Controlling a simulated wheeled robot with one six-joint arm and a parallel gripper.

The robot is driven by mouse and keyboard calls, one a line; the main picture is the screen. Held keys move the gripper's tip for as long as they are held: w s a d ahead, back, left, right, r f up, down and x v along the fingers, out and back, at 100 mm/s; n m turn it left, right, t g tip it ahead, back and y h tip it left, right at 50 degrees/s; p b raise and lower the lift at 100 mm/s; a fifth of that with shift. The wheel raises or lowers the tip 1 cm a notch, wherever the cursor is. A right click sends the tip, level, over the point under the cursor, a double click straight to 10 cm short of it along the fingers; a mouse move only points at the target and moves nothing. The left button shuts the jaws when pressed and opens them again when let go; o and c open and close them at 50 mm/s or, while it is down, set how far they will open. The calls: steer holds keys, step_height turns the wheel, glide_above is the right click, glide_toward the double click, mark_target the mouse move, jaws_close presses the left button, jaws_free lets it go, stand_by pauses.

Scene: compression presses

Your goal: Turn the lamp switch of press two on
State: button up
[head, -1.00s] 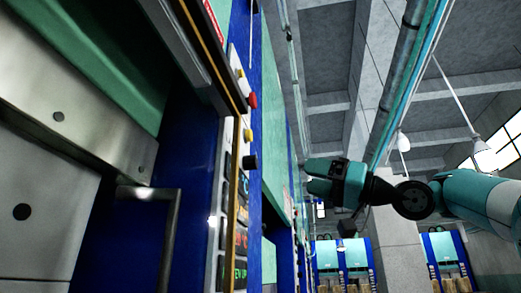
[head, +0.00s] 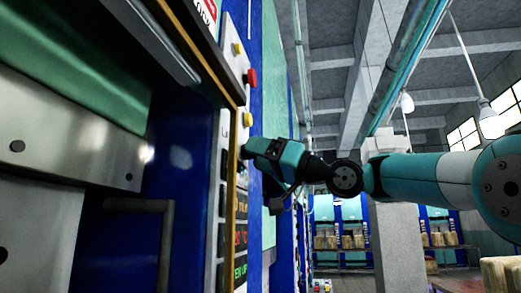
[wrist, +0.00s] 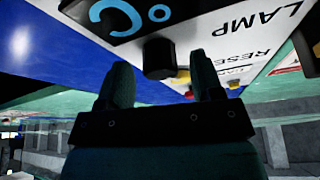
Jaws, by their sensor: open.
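A black knob (wrist: 160,58) stands out from a white panel (wrist: 215,22) in the wrist view. The panel carries the word LAMP beside the knob and a blue °C on the other side. My gripper (wrist: 161,80) is open, with one finger to each side of the knob and the fingertips just short of it or level with it; contact cannot be told. In the head view my gripper (head: 252,163) is at the press's control strip, and it covers the knob there. The knob's switch position is not readable.
Above my gripper on the strip are a red button (head: 250,77) and yellow buttons (head: 248,120). A yellow-edged frame (head: 232,185) stands close left of the gripper. A bent handle (head: 165,240) is lower left. More presses (head: 338,235) stand far back; the aisle right of the strip is open.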

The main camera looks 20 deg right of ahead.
steer(key=c, duration=0.9)
steer(key=shift+m, duration=0.5)
steer(key=shift+s+a+r+m+t+h+p, duration=0.2)
steer(key=shift+m+h+p, duration=0.85)
steer(key=shift+m, duration=1.3)
steer(key=shift+d+r+m+t+h+p, duration=0.1)
steer(key=shift+m+t+h+p, duration=0.25)
steer(key=shift+m+h+p, duration=1.4)
steer(key=shift+s+a+r+m+t+h+p, duration=0.1)
steer(key=shift+m+t+h+p, duration=0.25)
steer(key=shift+m, duration=2.65)
